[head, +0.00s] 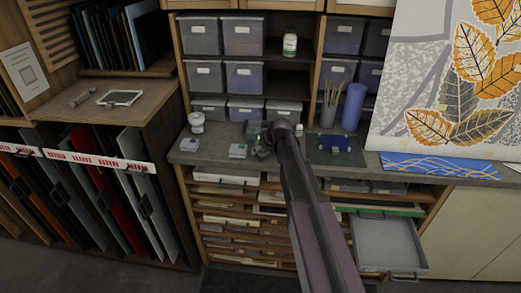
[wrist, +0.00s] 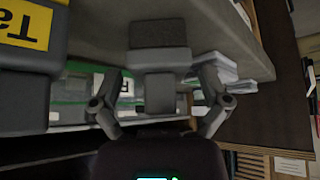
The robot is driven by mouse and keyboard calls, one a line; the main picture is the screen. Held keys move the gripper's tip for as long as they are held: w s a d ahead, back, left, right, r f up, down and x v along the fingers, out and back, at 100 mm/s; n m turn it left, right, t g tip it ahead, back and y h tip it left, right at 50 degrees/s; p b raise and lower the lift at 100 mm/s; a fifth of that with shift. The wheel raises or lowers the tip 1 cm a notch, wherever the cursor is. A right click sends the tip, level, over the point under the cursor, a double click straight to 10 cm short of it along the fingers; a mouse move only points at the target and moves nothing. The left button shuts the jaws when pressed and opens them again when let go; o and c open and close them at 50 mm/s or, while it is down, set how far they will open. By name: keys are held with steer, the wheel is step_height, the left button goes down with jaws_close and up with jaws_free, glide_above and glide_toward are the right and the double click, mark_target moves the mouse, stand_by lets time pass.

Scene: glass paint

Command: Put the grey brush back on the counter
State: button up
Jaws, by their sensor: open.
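In the wrist view a grey brush-like thing (wrist: 158,60) with a dark, flat end lies over the edge of the grey counter (wrist: 232,30). Its narrower stem points back between the two fingers of my gripper (wrist: 158,103). The fingers are spread, with a gap on each side of the stem. I cannot tell whether the thing rests fully on the counter. In the head view my gripper (head: 280,130) is over the counter (head: 200,158), near its front edge, and my arm hides part of what is there.
A grey block with a yellow label (wrist: 25,28) is close at the left in the wrist view. A white jar (head: 197,122), small boxes (head: 238,151) and a green mat (head: 330,150) are on the counter. An open drawer (head: 388,245) sticks out at the lower right.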

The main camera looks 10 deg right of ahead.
steer(key=shift+r, duration=0.2)
steer(key=p+v, duration=0.2)
steer(key=shift+s+d+r+p, duration=0.1)
steer(key=shift+r+p, duration=0.15)
steer(key=shift+p, duration=0.05)
steer(key=p+v, duration=0.7)
steer(key=v, duration=0.2)
steer(key=shift+p, duration=0.3)
steer(key=shift+s+r, duration=0.15)
stand_by(0.4)
steer(key=s+a+f+m+g+h, duration=0.1)
steer(key=s+m+g, duration=0.1)
steer(key=s, duration=0.9)
steer(key=s+a+f+m+g+h, duration=0.2)
steer(key=s+m+g, duration=0.1)
steer(key=s, duration=0.9)
steer(key=shift+a+g, duration=0.3)
steer(key=shift+g, duration=0.2)
